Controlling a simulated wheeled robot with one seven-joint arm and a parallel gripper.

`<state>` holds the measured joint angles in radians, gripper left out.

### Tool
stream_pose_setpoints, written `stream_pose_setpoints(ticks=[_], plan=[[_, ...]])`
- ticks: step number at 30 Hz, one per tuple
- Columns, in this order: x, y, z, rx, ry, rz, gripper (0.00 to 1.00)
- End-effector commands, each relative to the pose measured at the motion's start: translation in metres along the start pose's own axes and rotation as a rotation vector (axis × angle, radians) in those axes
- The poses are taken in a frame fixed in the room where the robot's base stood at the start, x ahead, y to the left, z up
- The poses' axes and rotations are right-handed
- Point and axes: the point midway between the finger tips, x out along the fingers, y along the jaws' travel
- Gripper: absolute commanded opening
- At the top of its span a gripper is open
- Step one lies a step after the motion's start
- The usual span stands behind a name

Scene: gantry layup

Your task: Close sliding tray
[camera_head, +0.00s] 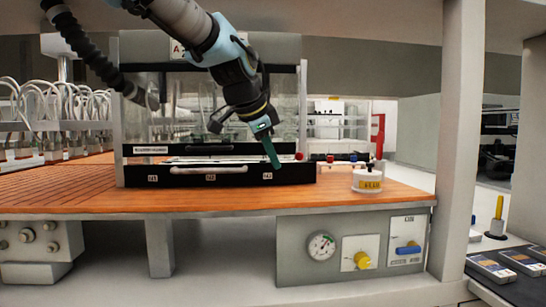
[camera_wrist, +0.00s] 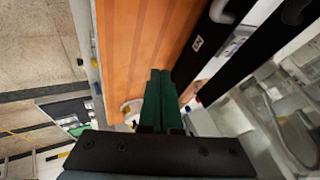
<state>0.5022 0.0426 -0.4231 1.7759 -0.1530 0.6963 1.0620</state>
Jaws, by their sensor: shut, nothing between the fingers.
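The sliding tray (camera_head: 222,174) is a black drawer front with a white bar handle and small white labels. It sits low on the orange worktop, at the base of a clear-walled cabinet (camera_head: 132,100). A pale strip shows between the tray front and the cabinet's black frame above it. My gripper (camera_head: 274,165) is shut and empty, its green fingers pointing down in front of the tray's right part. In the wrist view the shut green fingers (camera_wrist: 160,85) point over the worktop, with the tray's black front (camera_wrist: 203,45) to their right. Contact with the tray cannot be told.
The orange worktop (camera_head: 370,195) is clear in front of the tray. Hoses (camera_head: 60,105) stand at the left, and a pillar (camera_head: 460,140) at the right.

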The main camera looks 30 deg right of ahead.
Motion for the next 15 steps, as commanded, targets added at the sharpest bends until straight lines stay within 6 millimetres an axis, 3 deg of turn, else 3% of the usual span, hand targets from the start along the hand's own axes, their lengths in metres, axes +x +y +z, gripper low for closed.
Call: stream_pose_setpoints(ticks=[10,15], plan=[[0.072,0.001,-0.001,0.001,-0.002,0.006,0.00],[0.083,-0.023,-0.001,-0.001,-0.001,0.001,0.00]])
